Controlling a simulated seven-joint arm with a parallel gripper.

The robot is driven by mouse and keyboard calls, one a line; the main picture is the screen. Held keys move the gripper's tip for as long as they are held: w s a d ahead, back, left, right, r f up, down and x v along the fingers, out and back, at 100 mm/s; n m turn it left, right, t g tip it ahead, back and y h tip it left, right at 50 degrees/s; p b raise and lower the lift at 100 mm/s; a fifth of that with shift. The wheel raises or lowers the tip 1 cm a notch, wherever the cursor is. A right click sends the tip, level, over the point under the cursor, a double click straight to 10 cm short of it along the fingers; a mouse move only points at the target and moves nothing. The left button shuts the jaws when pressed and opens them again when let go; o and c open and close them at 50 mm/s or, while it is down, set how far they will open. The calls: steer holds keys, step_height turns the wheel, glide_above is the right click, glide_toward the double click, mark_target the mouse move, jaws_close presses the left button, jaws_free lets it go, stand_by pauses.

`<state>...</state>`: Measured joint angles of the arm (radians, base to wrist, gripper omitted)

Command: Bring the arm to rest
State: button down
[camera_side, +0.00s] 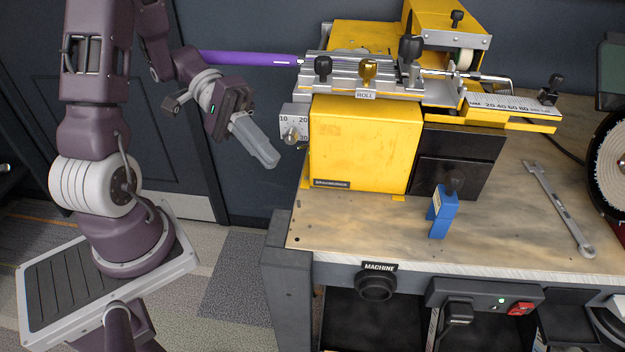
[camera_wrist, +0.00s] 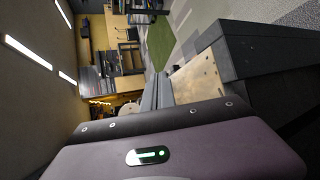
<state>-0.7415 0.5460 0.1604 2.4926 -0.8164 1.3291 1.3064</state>
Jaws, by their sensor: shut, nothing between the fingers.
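My gripper (camera_side: 262,153) is at the left of the bench in the side view, pointing down and to the right. Its grey fingers are together with nothing between them. It hangs in the air, apart from the yellow machine to its right. In the wrist view the grey fingers (camera_wrist: 157,92) show beyond the dark gripper body. The yellow machine (camera_side: 365,145) stands on the bench, and a purple club grip (camera_side: 245,58) sticks out to the left from its clamp, behind my arm.
The wooden bench (camera_side: 350,232) carries a blue clamp-like piece (camera_side: 442,211), a wrench (camera_side: 560,210) and a round disc (camera_side: 608,160) at the right. A dial (camera_side: 294,135) juts from the machine's left side near my gripper. Floor left of the bench is open.

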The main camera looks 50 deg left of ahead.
steer(key=s+d+r+m+t+y, duration=0.2)
steer(key=s+r+m+t+y, duration=0.2)
steer(key=s+r+y, duration=0.5)
steer(key=y, duration=0.4)
steer(key=shift+d, duration=0.15)
